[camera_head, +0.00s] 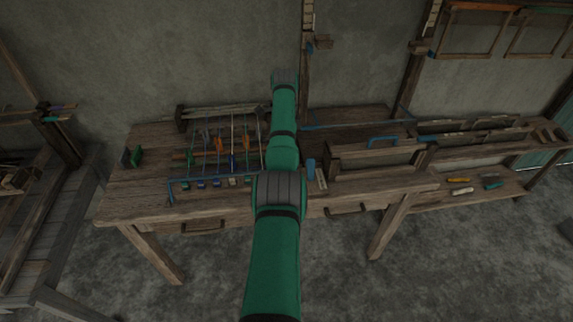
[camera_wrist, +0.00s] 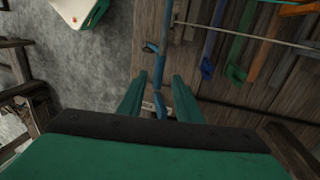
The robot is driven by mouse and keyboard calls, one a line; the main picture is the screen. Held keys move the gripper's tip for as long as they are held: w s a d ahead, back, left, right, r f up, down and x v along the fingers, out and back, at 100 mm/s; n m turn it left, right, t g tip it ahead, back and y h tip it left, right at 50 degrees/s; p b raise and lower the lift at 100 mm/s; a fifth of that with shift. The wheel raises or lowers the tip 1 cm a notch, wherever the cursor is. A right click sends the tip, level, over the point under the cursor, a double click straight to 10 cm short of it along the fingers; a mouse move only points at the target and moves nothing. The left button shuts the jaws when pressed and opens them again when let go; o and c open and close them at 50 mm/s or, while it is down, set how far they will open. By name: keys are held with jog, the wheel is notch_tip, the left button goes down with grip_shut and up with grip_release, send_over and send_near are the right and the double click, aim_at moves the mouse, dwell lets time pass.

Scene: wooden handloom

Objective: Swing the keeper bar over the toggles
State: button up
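The keeper bar appears to be the thin blue bar (camera_head: 215,178) along the front of the toggle rack on the bench. In the wrist view, a blue bar (camera_wrist: 161,68) runs down between the fingers of my gripper (camera_wrist: 157,82). The fingers are apart, with a gap on each side of the bar. Several coloured toggles lie beside the bar to the right, among them a blue one (camera_wrist: 210,45), a green one (camera_wrist: 240,45) and an orange one (camera_wrist: 264,48). In the head view, my green arm hides the bar's right end and my gripper.
The wooden bench (camera_head: 125,195) carries a wooden box frame (camera_head: 375,158) right of my arm, with an upright blue piece (camera_head: 311,168) beside it. A dark green item (camera_head: 132,157) stands at the bench's left. A wooden frame (camera_head: 45,225) stands further left.

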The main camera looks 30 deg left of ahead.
jog(key=shift+v, duration=2.2)
jog(key=shift+w, duration=0.1)
